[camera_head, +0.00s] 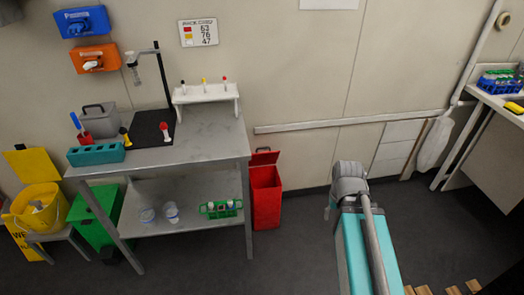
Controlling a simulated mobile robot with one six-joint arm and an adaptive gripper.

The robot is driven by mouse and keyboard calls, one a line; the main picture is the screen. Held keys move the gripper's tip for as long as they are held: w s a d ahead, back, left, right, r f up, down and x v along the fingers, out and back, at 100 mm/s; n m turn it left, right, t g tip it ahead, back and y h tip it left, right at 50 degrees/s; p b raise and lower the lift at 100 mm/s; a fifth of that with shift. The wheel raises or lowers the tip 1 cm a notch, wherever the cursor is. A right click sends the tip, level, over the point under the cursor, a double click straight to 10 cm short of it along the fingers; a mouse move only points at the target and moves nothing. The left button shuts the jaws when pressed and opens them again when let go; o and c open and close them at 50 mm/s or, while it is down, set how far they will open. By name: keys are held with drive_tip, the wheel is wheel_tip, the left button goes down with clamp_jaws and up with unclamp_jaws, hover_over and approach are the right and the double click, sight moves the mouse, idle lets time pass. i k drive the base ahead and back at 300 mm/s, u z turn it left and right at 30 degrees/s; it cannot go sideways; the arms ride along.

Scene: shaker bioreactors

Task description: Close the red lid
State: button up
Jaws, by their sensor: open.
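A tall red bin (266,203) stands on the floor against the wall, just right of the metal workbench. Its red lid (264,158) is raised at the back of the bin, near the wall, so the bin is open at the top. My teal and grey arm reaches up from the bottom of the picture, to the right of the bin and apart from it. My gripper cannot be made out; the arm's grey end joint seems to hide it. Nothing of mine touches the lid.
The metal workbench (205,150) stands left of the bin, with a tube rack (205,93) and tools on it. A green bin (100,215) and a yellow bucket (42,212) stand further left. Floor in front of the red bin is clear. Another bench (503,107) is at right.

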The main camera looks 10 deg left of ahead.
sight(270, 157)
drive_tip(key=u, duration=0.35)
drive_tip(key=i, duration=1.35)
drive_tip(key=z, duration=0.35)
